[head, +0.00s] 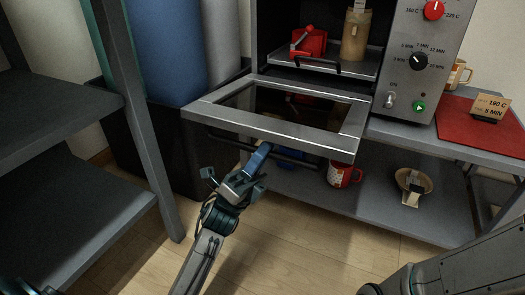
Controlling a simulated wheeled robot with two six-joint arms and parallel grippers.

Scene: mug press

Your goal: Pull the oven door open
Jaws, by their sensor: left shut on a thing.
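The oven door (255,128) has a grey metal frame and a dark glass pane. It is folded down and lies about level in front of the open oven. Its dark bar handle (295,158) runs below the front edge. My left gripper (261,152) is shut on this handle, near its middle; its fingertips are partly hidden at the bar. Inside the oven, a tray (345,68) carries a red press (309,43) and a tan cylinder (355,35). My right gripper is not in view; only a part of my right arm shows at the lower right.
The control panel (416,60) with knobs is right of the oven opening. A red mat (460,128) with a sign (489,106) lies on the right shelf. A red mug (343,174) and a bowl (405,183) stand below. A grey rack (70,190) stands left. The floor in front is clear.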

